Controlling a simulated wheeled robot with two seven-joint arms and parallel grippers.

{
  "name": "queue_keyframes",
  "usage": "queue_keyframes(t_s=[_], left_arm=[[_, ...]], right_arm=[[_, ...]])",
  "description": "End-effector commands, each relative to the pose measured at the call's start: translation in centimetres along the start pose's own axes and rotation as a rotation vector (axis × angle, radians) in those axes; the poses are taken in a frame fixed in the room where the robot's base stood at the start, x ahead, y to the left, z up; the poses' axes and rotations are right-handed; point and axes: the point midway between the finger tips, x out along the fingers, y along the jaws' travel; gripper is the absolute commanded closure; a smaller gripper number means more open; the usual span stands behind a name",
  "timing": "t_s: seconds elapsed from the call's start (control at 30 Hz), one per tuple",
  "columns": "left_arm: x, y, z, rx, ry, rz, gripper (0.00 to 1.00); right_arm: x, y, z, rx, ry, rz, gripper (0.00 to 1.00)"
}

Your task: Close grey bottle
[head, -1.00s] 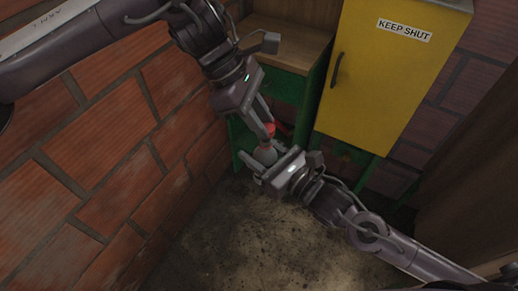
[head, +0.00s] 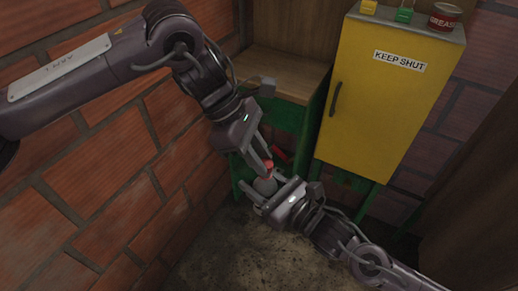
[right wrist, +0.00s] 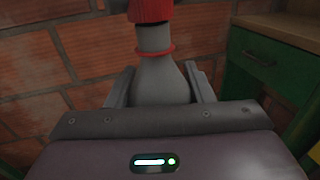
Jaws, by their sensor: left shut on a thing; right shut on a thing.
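The grey bottle (head: 265,187) stands upright low in front of the green cabinet frame, in the middle of the head view. In the right wrist view the bottle (right wrist: 160,80) has a narrow neck with a red ring. My right gripper (head: 266,194) is shut on its body, with one finger on each side. A red cap (head: 268,164) sits at the top of the neck; it also shows in the right wrist view (right wrist: 151,10). My left gripper (head: 267,162) reaches down from above and is shut on the cap. Whether the cap is fully seated cannot be told.
A yellow cabinet (head: 385,100) marked KEEP SHUT stands at right, with a red tin (head: 444,16) and small padlock-like items on top. A green-framed wooden workbench (head: 285,75) is behind. A brick wall (head: 110,160) closes off the left. The floor in front is clear.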

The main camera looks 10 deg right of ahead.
Motion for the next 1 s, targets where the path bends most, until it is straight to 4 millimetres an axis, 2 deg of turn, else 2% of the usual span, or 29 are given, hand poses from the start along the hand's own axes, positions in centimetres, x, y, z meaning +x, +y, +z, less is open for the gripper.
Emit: queue_keyframes(t_s=[1.0], left_arm=[[0.84,0.01,-0.53,0.0,0.001,0.0,0.97]], right_arm=[[0.01,-0.01,0.1,0.0,-0.002,0.0,0.93]])
